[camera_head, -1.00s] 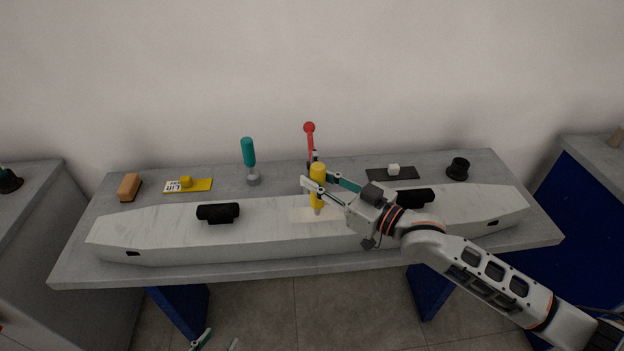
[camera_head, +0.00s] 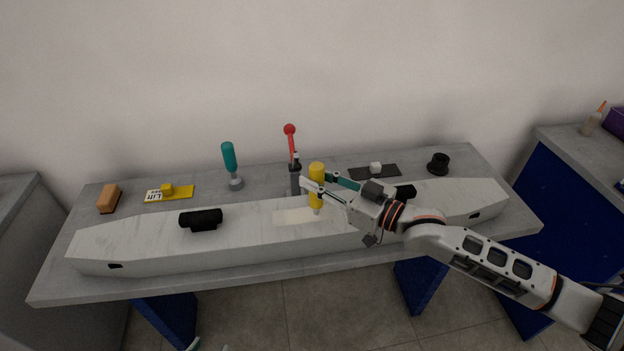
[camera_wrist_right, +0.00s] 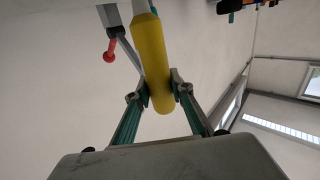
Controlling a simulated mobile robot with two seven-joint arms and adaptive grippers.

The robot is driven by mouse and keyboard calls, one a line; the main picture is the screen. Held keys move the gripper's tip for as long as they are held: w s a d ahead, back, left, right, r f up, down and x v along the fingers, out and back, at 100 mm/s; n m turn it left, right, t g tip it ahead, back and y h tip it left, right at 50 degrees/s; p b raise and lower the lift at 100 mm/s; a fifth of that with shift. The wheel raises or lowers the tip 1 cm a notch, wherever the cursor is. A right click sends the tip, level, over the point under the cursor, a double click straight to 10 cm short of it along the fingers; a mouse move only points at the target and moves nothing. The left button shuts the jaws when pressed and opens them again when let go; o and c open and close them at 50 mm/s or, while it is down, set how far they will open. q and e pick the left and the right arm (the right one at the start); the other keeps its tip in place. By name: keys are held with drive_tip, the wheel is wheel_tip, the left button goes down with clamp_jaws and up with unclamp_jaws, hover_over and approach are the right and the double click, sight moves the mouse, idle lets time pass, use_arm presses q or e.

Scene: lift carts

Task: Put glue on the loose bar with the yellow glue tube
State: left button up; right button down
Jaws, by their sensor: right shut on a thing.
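A long pale grey bar (camera_head: 140,245) with two black handles lies along the workbench. My right gripper (camera_head: 316,188) is shut on the yellow glue tube (camera_head: 317,172), held upright with its nozzle down. The nozzle is at or just above the bar's top, near the right end of a cream-coloured patch (camera_head: 290,216); I cannot tell whether it touches. In the right wrist view the tube (camera_wrist_right: 152,60) sits between both fingers, its nozzle end towards the top. Only the fingertips of my left gripper (camera_head: 208,346) show at the bottom edge, apart and empty, below the bench.
Behind the bar on the workbench (camera_head: 60,283) stand a teal-handled tool (camera_head: 229,160), a red-knobbed lever (camera_head: 290,145), an orange block (camera_head: 108,198), a yellow plate (camera_head: 180,192), a dark plate (camera_head: 382,172) and a black round part (camera_head: 438,163). Another bench (camera_head: 570,150) is at right.

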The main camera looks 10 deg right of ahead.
drive_tip(key=d, duration=0.5)
drive_tip(key=shift+w+d, duration=0.1)
drive_tip(key=shift+d, duration=0.15)
idle(0.7)
drive_tip(key=shift+r, duration=0.1)
wheel_tip(320, 180, up, 7)
idle(0.7)
idle(0.5)
